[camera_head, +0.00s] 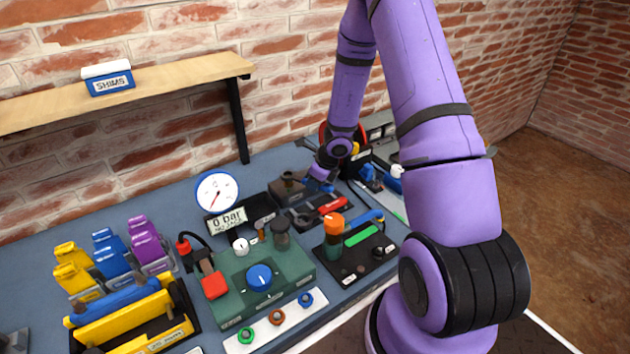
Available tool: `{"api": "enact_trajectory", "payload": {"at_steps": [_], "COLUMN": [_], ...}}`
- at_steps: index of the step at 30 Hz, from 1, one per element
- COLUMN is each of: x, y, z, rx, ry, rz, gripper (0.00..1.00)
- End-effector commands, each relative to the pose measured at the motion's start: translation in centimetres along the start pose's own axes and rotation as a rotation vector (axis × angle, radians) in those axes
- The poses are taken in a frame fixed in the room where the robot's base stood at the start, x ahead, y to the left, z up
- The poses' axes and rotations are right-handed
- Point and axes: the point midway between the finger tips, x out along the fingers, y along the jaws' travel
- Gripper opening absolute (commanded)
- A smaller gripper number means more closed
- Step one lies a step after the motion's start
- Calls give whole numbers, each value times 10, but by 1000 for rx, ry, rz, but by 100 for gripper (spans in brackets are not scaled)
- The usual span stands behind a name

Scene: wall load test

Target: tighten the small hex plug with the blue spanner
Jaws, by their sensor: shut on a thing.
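My gripper (322,173) is at the back of the bench, reached by my purple arm. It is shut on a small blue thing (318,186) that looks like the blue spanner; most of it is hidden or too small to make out. A dark brownish block (289,184) stands just left of my gripper, close to the blue thing. I cannot make out the small hex plug, nor whether the spanner touches it. A black tray (300,217) with a red-handled tool (332,206) lies just in front of my gripper.
A green unit (230,290) with a blue knob and a gauge (217,192) reading 0 bar stand in front and to the left. A black panel (345,272) has an orange-topped post. Coloured blocks fill the left. A shelf (180,80) juts from the brick wall.

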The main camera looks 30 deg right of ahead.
Motion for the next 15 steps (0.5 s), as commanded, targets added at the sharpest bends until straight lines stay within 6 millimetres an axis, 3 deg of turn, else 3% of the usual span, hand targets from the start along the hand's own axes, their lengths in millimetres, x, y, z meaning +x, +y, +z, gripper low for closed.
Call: {"api": "enact_trajectory", "payload": {"at_steps": [15], "x": [6], "y": [0], "z": [-2], "rx": [0], "ry": [0], "rz": [0], "gripper": [2]}}
